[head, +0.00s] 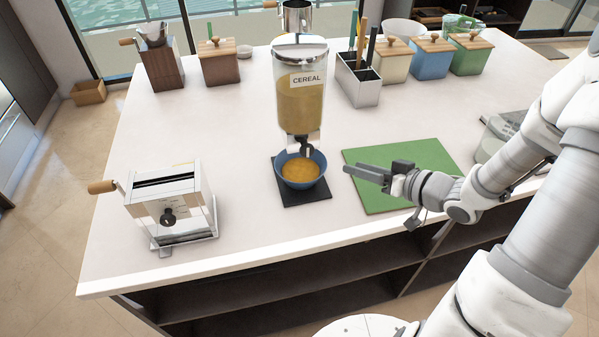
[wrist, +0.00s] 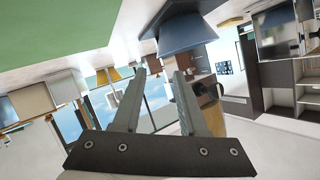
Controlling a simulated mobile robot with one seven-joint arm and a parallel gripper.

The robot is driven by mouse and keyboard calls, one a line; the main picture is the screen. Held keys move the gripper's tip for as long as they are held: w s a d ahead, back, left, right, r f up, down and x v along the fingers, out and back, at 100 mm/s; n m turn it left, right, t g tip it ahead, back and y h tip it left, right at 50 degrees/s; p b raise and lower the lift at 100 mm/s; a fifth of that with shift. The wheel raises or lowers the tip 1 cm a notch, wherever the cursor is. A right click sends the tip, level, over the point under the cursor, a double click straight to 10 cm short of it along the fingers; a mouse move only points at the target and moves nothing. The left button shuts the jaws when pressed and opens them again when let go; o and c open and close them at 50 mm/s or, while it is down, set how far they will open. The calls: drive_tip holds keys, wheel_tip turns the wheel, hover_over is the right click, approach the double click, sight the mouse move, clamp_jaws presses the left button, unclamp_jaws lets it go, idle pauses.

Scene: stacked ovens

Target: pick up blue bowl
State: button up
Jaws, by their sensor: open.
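The blue bowl (head: 301,183) stands upright under the cereal dispenser (head: 300,95), on a dark square base (head: 308,197). It holds yellow-orange contents. My gripper (head: 350,170) is to the right of the bowl at about rim height, over the left part of a green board, pointing at the bowl and apart from it. In the wrist view, which looks upside down, the bowl (wrist: 188,35) shows at the top beyond the fingertips, slightly right. My gripper (wrist: 160,74) is open there, with nothing between its fingers.
The green board (head: 405,185) lies right of the bowl. A silver cranked machine (head: 172,207) stands at the left. A utensil holder (head: 358,84) and several lidded boxes stand behind. The countertop between the cranked machine and bowl is clear.

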sight(319, 158)
drive_tip(key=b+x, duration=0.1)
drive_tip(key=x, duration=1.1)
drive_tip(key=shift+w+a+b, duration=0.3)
drive_tip(key=shift+c, duration=0.2)
clamp_jaws()
drive_tip(key=shift+s+f, duration=0.1)
drive_tip(key=shift+f, duration=0.05)
idle(0.6)
